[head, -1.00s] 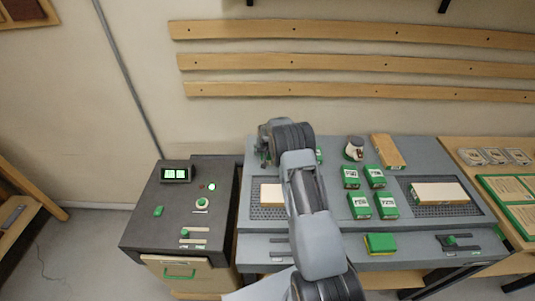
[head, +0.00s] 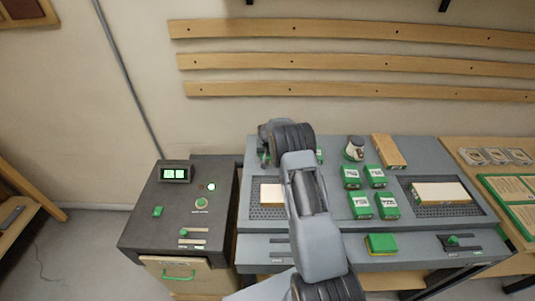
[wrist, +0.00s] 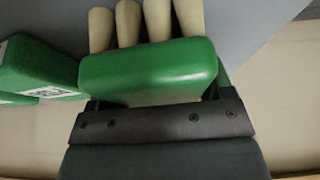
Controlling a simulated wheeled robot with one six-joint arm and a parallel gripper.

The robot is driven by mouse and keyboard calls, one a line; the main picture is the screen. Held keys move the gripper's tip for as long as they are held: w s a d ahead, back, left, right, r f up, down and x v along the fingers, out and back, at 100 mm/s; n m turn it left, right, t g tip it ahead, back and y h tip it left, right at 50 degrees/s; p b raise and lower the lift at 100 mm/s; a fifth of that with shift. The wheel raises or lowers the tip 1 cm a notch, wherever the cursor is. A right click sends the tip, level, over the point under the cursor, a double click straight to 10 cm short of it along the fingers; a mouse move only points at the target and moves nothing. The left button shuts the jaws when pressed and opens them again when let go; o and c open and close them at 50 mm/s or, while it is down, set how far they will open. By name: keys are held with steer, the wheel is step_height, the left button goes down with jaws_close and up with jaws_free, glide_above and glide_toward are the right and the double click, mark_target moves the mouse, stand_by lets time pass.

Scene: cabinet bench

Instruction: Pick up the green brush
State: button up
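The green brush (wrist: 150,68) fills the middle of the wrist view, with a smooth green block and several thick cream tufts beyond it. My gripper (wrist: 156,92) is right at the brush; its dark bolted body lies along the bottom. Parts of its fingers show at both ends of the block, but their tips are hidden, so I cannot tell whether they press on it. In the head view my gripper (head: 266,155) is at the back left of the grey bench, largely hidden by my arm. I cannot make out the brush there.
A green labelled box (wrist: 35,68) stands close left of the brush in the wrist view. Several green boxes (head: 360,206), a white jar (head: 354,149), a wooden block (head: 389,151) and a green-yellow sponge (head: 381,244) are on the grey bench (head: 345,238). A dark cabinet (head: 150,225) stands left.

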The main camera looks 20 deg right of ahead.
steer(key=c, duration=0.5)
steer(key=shift+r+p, duration=0.1)
steer(key=shift+p, duration=0.2)
steer(key=shift+r+p, duration=0.2)
steer(key=shift+p, duration=0.15)
steer(key=shift+w+r+b, duration=0.1)
steer(key=shift+r+b, duration=0.1)
steer(key=shift+b, duration=0.4)
steer(key=s+a+r+b, duration=0.1)
steer(key=r, duration=0.1)
steer(key=s+a+r+b, duration=0.1)
steer(key=r, duration=0.2)
steer(key=s+a+r+b, duration=0.1)
steer(key=r, duration=0.1)
steer(key=shift+s+a+r, duration=0.15)
steer(key=shift+r, duration=0.15)
steer(key=s+a+r+b, duration=0.1)
steer(key=s+a, duration=0.1)
steer(key=s+a+r+b, duration=0.1)
steer(key=s+a+r, duration=0.2)
steer(key=s+a, duration=0.1)
steer(key=s, duration=0.1)
steer(key=shift+a+r+b, duration=0.25)
steer(key=shift+r+b, duration=0.1)
steer(key=shift+b, duration=0.05)
